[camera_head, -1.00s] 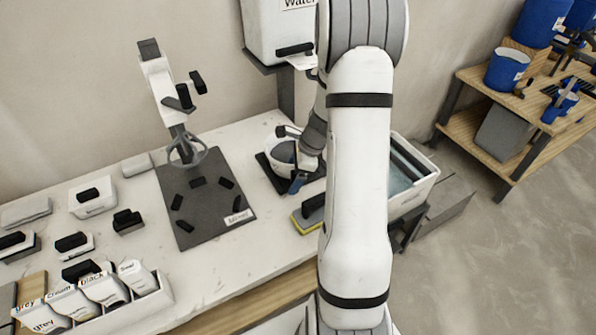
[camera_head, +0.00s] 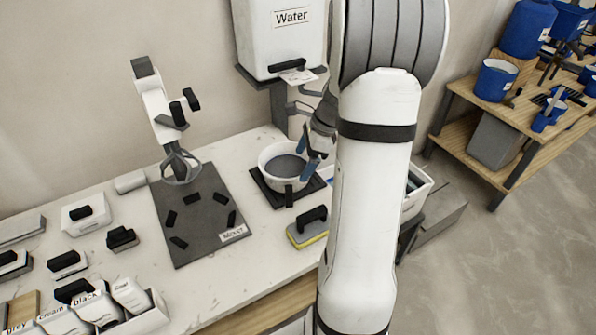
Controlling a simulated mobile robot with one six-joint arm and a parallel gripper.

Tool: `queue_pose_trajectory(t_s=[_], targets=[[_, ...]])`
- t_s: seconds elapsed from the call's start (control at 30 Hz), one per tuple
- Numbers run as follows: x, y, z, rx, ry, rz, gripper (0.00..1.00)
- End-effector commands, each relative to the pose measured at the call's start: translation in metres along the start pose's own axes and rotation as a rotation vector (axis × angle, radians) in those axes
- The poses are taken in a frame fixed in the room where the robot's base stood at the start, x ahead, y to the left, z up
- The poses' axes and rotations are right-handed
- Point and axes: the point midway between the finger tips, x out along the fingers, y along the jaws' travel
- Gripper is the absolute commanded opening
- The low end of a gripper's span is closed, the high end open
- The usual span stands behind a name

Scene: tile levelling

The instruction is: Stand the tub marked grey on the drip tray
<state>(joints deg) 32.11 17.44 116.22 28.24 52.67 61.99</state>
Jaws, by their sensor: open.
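A white round tub (camera_head: 269,158) with grey contents stands upright on the black drip tray (camera_head: 266,190), below the water tank. A small dark handle sticks out at its front. No colour mark can be read on the tub from here. My gripper (camera_head: 309,166), with blue fingertips, is open and empty beside the tub's right rim, pointing down. Whether a fingertip still touches the rim cannot be told. My arm covers the area to the right of the tray.
A white water tank (camera_head: 282,40) hangs over the tray. The mixer (camera_head: 160,105) stands left over a dark mat (camera_head: 190,240). A yellow-edged sponge float (camera_head: 308,228) lies in front of the tray. Packets marked grey, cream and black (camera_head: 95,308) stand at front left.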

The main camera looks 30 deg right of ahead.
Motion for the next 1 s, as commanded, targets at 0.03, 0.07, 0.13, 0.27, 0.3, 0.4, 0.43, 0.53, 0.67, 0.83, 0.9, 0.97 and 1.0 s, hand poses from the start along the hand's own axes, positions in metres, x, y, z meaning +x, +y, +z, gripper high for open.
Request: queue_pose_trajectory(t_s=[0.03, 0.07, 0.13, 0.27, 0.3, 0.4, 0.43, 0.53, 0.67, 0.83, 0.9, 0.97, 1.0], targets=[[-0.004, 0.004, 0.007, -0.039, 0.007, 0.0, 0.84], [-0.006, 0.008, 0.013, -0.076, 0.015, 0.001, 0.84], [-0.013, 0.021, 0.03, -0.202, 0.04, 0.005, 0.84], [-0.028, 0.061, 0.072, -0.561, 0.109, 0.022, 0.84], [-0.032, 0.076, 0.083, -0.687, 0.133, 0.03, 0.84], [-0.042, 0.114, 0.106, -0.995, 0.192, 0.052, 0.84], [-0.044, 0.125, 0.112, -1.087, 0.209, 0.058, 0.84], [-0.051, 0.16, 0.124, -1.381, 0.267, 0.085, 0.84], [-0.055, 0.197, 0.131, -1.697, 0.332, 0.117, 0.84], [-0.06, 0.219, 0.124, -1.933, 0.385, 0.15, 0.84], [-0.062, 0.221, 0.119, -1.969, 0.395, 0.155, 0.84], [-0.062, 0.222, 0.119, -1.985, 0.398, 0.159, 0.84], [-0.062, 0.222, 0.119, -1.989, 0.398, 0.16, 0.84]])
